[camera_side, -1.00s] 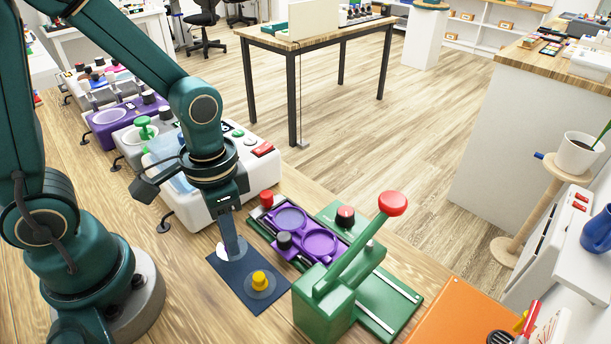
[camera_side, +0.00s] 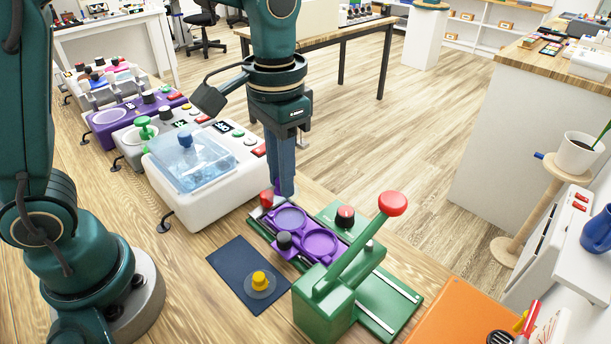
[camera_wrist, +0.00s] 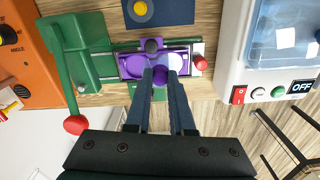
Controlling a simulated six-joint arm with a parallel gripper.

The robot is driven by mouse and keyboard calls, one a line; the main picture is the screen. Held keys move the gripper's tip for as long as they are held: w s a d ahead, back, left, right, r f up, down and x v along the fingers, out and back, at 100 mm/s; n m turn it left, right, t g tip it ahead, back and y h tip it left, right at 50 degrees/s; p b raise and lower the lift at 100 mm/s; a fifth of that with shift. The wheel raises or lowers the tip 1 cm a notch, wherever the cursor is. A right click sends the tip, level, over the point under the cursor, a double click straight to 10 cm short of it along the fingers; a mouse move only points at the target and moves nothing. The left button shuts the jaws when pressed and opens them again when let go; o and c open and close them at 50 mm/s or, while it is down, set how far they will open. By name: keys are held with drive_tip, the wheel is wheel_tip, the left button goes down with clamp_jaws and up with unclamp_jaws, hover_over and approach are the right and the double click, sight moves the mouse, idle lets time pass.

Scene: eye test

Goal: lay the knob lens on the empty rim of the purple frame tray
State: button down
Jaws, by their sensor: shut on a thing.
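The purple frame tray (camera_side: 305,231) has two round rims side by side on a dark base. It also shows in the wrist view (camera_wrist: 130,66). My gripper (camera_side: 284,193) is upright above the tray's far-left rim. In the wrist view my gripper (camera_wrist: 161,76) is shut on the knob lens, whose small purple knob (camera_wrist: 160,76) shows between the fingertips. A pale disc shows beside the fingertips over the right rim. I cannot tell whether the lens touches the tray. The fingers hide part of it, and which rim is empty is unclear.
A red knob (camera_side: 267,198) and a black knob (camera_side: 284,240) flank the tray. The green lever press (camera_side: 330,290) stands close on the right. A yellow-knobbed disc (camera_side: 259,282) lies on the dark blue mat (camera_side: 225,262). A white machine (camera_side: 200,205) stands behind left.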

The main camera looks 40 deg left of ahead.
approach(319, 244)
drive_tip(key=shift+f+m, duration=0.2)
drive_tip(key=shift+m, duration=0.3)
drive_tip(key=shift+f, duration=2.55)
drive_tip(key=shift+f, duration=0.3)
drive_tip(key=c, duration=0.7)
unclamp_jaws()
drive_tip(key=shift+o, duration=0.3)
drive_tip(key=shift+o, duration=1.3)
drive_tip(key=shift+r, duration=0.1)
